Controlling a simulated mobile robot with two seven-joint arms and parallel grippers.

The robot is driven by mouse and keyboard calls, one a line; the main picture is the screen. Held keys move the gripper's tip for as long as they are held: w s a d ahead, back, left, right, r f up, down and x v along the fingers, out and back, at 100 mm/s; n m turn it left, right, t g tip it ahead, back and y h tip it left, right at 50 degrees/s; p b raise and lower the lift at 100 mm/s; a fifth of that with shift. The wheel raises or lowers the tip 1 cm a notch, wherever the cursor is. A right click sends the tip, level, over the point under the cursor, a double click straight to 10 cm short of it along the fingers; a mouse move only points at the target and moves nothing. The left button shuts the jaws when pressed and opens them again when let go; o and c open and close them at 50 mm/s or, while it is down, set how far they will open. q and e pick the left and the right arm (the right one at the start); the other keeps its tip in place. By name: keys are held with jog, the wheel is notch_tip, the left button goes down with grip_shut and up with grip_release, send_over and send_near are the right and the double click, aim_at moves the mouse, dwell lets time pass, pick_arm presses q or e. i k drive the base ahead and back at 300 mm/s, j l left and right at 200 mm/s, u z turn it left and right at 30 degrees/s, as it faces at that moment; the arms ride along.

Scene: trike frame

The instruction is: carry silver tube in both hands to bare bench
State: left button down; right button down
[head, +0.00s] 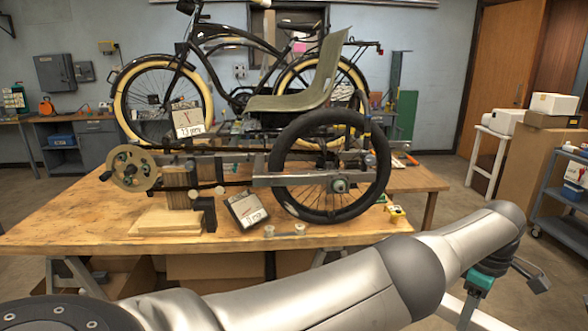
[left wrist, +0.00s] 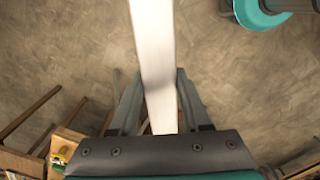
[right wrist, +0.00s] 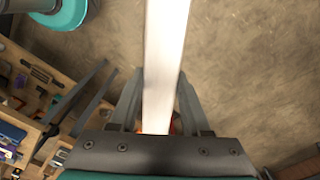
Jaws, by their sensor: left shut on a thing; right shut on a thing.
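The silver tube (left wrist: 153,50) runs as a pale straight bar up through the left wrist view. It also runs up through the right wrist view (right wrist: 165,50). My left gripper (left wrist: 160,78) is shut on it, one finger on each side. My right gripper (right wrist: 161,80) is likewise shut on it. Bare floor shows behind the tube in both wrist views. In the head view my arm crosses the lower right, and I cannot clearly make out the tube there. I cannot identify a bare bench in these frames.
A wooden table (head: 90,215) stands ahead, bearing a trike frame with a black wheel (head: 372,190) and a green seat (head: 300,98). White boxes and a cardboard box (head: 535,155) stand at right, beside a grey cart (head: 565,228). Open floor (head: 440,185) lies between.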

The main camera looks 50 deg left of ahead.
aim_at(78, 197)
jog(key=u, duration=2.65)
jog(key=i+j+u, duration=0.1)
jog(key=i+u, duration=0.45)
jog(key=i+l+u, duration=0.1)
jog(key=i+u, duration=0.35)
jog(key=i, duration=0.45)
jog(key=i+l+u, duration=0.1)
jog(key=i+u, duration=0.35)
jog(key=i, duration=0.4)
jog(key=i+u, duration=0.35)
jog(key=i, duration=1.2)
